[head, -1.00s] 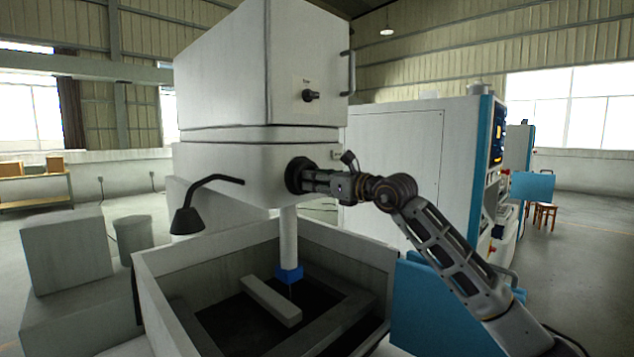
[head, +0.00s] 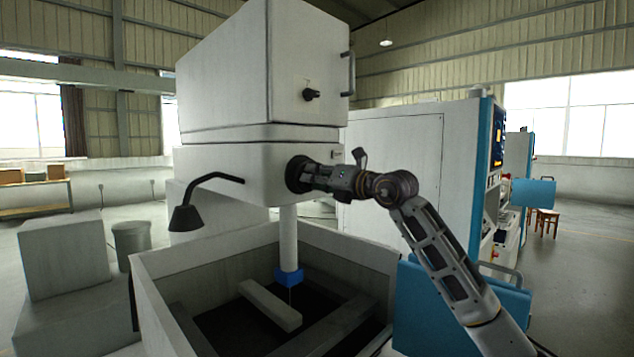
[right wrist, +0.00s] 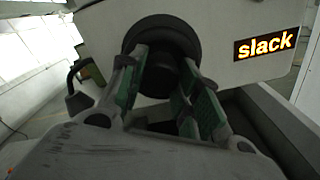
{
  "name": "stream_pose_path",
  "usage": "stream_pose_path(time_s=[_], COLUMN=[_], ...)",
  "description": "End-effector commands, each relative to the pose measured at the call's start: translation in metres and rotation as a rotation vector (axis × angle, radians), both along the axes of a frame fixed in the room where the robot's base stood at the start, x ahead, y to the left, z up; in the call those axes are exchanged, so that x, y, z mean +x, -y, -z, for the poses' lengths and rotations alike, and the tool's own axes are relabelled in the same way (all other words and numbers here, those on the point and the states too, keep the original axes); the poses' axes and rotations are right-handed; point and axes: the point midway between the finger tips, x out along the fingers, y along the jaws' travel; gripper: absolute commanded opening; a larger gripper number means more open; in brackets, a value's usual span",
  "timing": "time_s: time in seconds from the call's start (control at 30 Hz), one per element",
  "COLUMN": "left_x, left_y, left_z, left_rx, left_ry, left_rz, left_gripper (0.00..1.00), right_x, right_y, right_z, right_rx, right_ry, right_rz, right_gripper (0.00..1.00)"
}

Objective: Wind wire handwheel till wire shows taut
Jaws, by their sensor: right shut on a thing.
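The black round handwheel (head: 296,174) sits on the side of the white machine head in the head view. It also shows in the right wrist view (right wrist: 160,35). My right gripper (head: 312,178) reaches it from the right, its fingers shut on the handwheel; the green-padded fingers (right wrist: 158,88) lie on either side of its hub in the right wrist view. A lit display (right wrist: 264,45) on the machine reads "slack". A thin wire (head: 290,296) shows faintly below the blue guide (head: 289,276); its tension cannot be judged by eye. My left gripper is not in view.
The open tank (head: 205,262) stands under the head, with a pale bar (head: 270,305) inside. A black lamp (head: 186,217) on a bent arm hangs at the left. A black knob (head: 311,95) and a handle (head: 347,73) are above the handwheel.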

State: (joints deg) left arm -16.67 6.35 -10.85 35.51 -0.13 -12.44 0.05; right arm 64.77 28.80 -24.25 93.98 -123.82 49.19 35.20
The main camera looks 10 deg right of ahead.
Motion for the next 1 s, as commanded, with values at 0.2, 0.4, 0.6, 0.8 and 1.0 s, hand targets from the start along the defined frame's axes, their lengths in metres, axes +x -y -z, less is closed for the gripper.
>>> stream_pose_path(time_s=[0.2,0.4,0.6,0.8,1.0], left_x=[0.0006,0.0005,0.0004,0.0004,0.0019], left_y=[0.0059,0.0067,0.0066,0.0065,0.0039], left_z=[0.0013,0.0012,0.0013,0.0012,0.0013], left_rx=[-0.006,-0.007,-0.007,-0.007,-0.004], left_ry=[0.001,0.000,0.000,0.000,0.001], left_rz=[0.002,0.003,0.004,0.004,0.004], left_gripper=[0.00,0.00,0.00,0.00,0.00], right_x=[0.0003,0.0003,0.0002,0.0002,0.0000], right_y=[0.0008,0.0009,0.0009,0.0005,0.0003], right_z=[-0.0003,-0.0005,-0.0005,-0.0003,-0.0002], right_rx=[0.029,0.031,0.030,0.030,0.029], right_ry=[-0.019,-0.020,-0.019,-0.020,-0.020], right_rz=[0.001,0.001,0.001,0.001,0.001], right_gripper=[0.09,0.09,0.42,0.55,0.55])
